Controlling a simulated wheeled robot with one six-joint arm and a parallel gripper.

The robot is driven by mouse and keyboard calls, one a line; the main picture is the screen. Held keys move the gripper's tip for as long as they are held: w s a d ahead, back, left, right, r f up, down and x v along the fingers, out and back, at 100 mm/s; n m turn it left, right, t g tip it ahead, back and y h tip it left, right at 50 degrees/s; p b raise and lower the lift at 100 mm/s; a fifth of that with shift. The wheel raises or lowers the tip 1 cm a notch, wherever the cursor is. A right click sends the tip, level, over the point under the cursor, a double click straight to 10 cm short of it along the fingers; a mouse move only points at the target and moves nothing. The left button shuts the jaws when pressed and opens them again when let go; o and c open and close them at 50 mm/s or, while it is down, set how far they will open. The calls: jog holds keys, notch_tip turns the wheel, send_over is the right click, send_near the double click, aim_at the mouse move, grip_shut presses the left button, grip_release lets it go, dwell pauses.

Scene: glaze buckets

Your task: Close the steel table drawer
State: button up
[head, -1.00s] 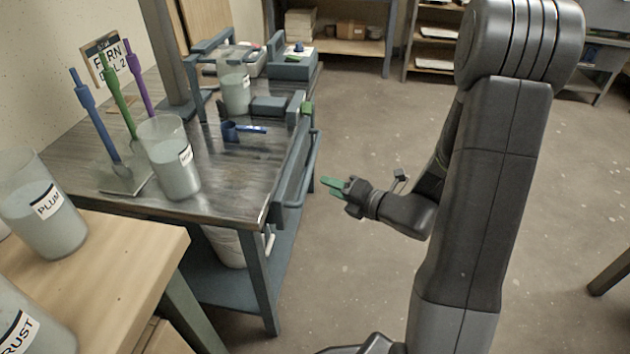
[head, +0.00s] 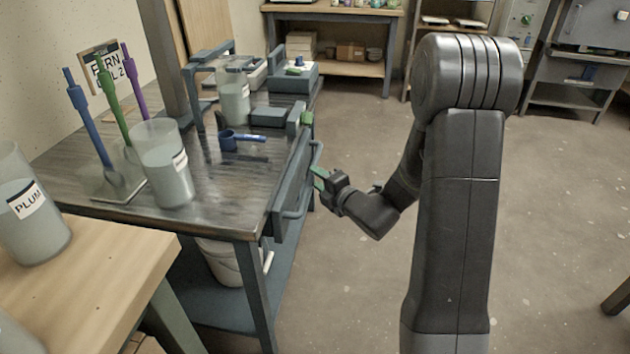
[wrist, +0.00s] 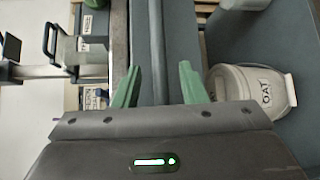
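The steel table (head: 225,190) stands at the left in the head view. Its drawer front (head: 290,195) is a blue-grey panel on the right side, with a long bar handle (head: 305,192). From this angle I cannot tell how far the drawer stands out. My gripper (head: 319,175) is at the far part of the drawer front, close to the handle; contact is unclear. In the wrist view my green fingertips (wrist: 159,82) are apart, with a long grey bar or panel edge running between them. Nothing is seen gripped.
A blue scoop (head: 240,138), a glaze container (head: 165,165) and a rack of coloured tools (head: 115,175) stand on the tabletop. A white bucket labelled OAT (wrist: 250,92) sits on the lower shelf. A wooden table (head: 90,275) is at front left.

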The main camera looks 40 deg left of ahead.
jog(key=shift+x, duration=1.2)
grip_shut()
